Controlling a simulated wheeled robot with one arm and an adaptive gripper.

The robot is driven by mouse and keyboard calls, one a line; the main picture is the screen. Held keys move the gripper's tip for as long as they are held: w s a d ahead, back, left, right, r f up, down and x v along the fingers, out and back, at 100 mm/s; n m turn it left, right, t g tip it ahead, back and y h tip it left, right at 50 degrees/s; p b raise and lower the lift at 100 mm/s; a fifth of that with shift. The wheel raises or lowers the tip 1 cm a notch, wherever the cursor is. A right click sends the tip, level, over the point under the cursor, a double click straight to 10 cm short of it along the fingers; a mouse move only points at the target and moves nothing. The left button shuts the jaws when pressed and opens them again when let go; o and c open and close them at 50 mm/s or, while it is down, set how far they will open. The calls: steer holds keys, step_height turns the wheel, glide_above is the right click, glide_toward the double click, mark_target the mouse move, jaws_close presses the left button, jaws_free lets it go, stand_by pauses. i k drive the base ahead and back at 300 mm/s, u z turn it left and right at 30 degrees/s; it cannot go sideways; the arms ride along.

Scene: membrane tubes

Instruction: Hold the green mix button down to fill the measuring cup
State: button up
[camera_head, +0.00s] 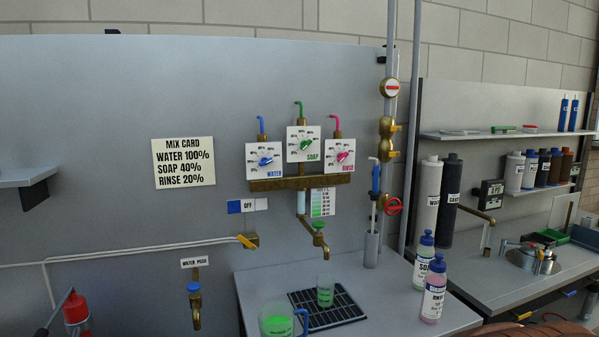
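A brass mixing spout (321,242) with a green button-like top (318,224) hangs from the dispenser on the grey panel. A small clear cup (325,291) with green markings or contents stands upright on the black drain grid, roughly below the spout. A larger clear jug (277,321) with a blue handle and green in it stands at the front left, cut by the lower edge. I cannot tell which is the measuring cup, nor whether either green is liquid or print. The button's pressed state is too small to tell.
Water, soap and rinse dials (304,144) sit above a brass manifold (300,182). The black drain grid (347,312) lies on the grey counter (262,283). Two blue-capped bottles (433,290) stand at right. A water push tap (195,305) is at left.

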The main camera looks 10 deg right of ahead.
mark_target(318, 226)
steer(key=u, duration=0.55)
steer(key=k, duration=0.65)
steer(key=u, duration=1)
steer(key=i, duration=1.2)
steer(key=z, duration=0.55)
steer(key=i, duration=0.7)
steer(key=z, duration=0.55)
